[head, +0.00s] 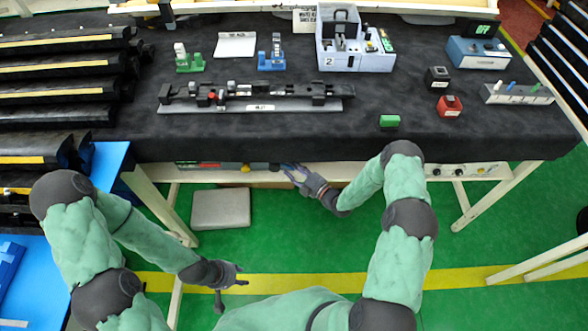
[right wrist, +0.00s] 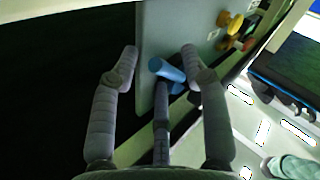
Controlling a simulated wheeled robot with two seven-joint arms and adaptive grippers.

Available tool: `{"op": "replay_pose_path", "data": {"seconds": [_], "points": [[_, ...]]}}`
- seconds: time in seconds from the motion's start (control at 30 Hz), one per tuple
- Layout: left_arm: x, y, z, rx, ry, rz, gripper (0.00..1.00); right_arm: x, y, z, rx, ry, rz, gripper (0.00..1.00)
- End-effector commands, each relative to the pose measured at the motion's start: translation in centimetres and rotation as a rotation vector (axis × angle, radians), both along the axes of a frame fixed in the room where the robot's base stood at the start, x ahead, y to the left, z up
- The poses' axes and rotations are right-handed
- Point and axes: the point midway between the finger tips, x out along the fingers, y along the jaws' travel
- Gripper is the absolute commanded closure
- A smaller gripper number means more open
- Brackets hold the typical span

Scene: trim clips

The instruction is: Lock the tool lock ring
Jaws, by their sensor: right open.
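A grey panel (right wrist: 185,40) under the table's front edge fills the upper middle of the right wrist view. A blue cylindrical part (right wrist: 167,72) sticks out by it; whether this is the tool lock ring I cannot tell. My right gripper (right wrist: 160,70) is open, its fingers spread on both sides of the blue part, with no clear contact. In the head view my right gripper (head: 292,174) is at the table's front edge, and the hand hides part of the panel. My left gripper (head: 236,283) is open and empty, low in front of the table.
Yellow knobs (right wrist: 232,22) sit on the panel, right of the blue part. A grey box (head: 220,208) lies on the green floor below.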

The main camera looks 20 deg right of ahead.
Motion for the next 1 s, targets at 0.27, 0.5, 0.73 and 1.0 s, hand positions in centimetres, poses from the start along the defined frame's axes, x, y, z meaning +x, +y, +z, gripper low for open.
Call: {"op": "replay_pose_path", "data": {"seconds": [0.27, 0.5, 0.73, 1.0], "points": [[0.0, 0.0, 0.0, 0.000, 0.000, 0.000, 0.60, 0.0, 0.0, 0.0, 0.000, 0.000, 0.000, 1.00], [0.0, 0.0, 0.2, 0.000, 0.000, 0.000, 0.60, 0.0, -0.1, 0.3, -0.015, 0.003, 0.000, 1.00], [0.0, 0.0, 1.4, 0.000, 0.000, 0.000, 0.60, -0.1, -0.5, 1.3, -0.128, 0.035, 0.000, 1.00], [0.0, 0.0, 1.7, 0.000, 0.000, 0.000, 0.60, -0.2, -0.7, 1.4, -0.186, 0.052, 0.001, 1.00]]}}
